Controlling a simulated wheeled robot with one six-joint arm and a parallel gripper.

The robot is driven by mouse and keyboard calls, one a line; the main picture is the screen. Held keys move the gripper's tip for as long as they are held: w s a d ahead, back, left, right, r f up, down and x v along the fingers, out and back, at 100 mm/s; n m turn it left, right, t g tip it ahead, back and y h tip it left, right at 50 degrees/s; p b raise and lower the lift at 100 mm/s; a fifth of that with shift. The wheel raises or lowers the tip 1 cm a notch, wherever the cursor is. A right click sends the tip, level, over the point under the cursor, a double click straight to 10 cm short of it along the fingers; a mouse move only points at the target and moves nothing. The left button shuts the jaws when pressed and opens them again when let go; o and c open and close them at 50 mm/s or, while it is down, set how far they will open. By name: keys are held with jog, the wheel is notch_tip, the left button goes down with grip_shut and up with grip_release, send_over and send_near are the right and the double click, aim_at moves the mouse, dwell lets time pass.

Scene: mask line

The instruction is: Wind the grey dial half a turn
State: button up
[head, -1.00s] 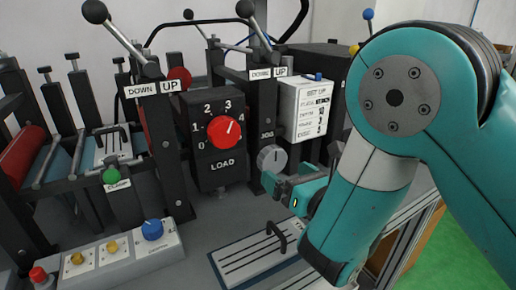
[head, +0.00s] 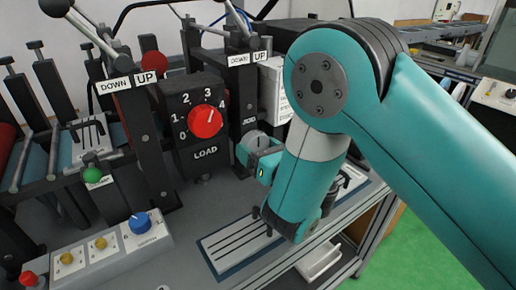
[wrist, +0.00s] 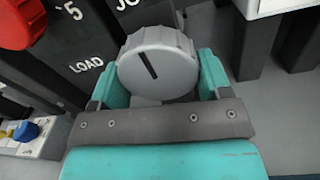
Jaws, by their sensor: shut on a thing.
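The grey dial (head: 256,139) sits on a dark post under a JOG label, right of the LOAD panel. In the wrist view the dial (wrist: 172,52) is round and ribbed, with a dark pointer line slanting from upper left to centre. My gripper (head: 259,157) is at the dial, its teal fingers on either side of it. In the wrist view my gripper (wrist: 160,82) is shut on the dial. In the head view my gripper partly hides the dial's lower part.
The LOAD panel with its red knob (head: 204,121) stands close to the left of the dial. A white box (head: 275,90) is just right, partly behind my arm. A slotted plate (head: 235,243) lies below. A control box with a blue knob (head: 140,223) is at lower left.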

jog(key=shift+m, duration=0.4)
jog(key=m+b, duration=0.1)
jog(key=m, duration=0.3)
jog(key=shift+s+a, duration=0.1)
jog(key=m+b, duration=0.1)
jog(key=m, duration=0.4)
jog(key=shift+r+m, duration=0.1)
jog(key=shift+m, duration=0.2)
jog(key=m+b, duration=0.1)
jog(key=m, duration=0.4)
jog(key=shift+r+m+t+b, duration=0.1)
jog(key=shift+m+t+b, duration=0.2)
jog(key=shift+t+b, duration=0.1)
jog(key=shift+r+m+b, duration=0.1)
jog(key=shift+m+b, duration=0.4)
jog(key=shift+m, duration=1.6)
jog(key=shift+m+h, duration=0.3)
jog(key=o, duration=0.9)
jog(key=shift+s, duration=0.1)
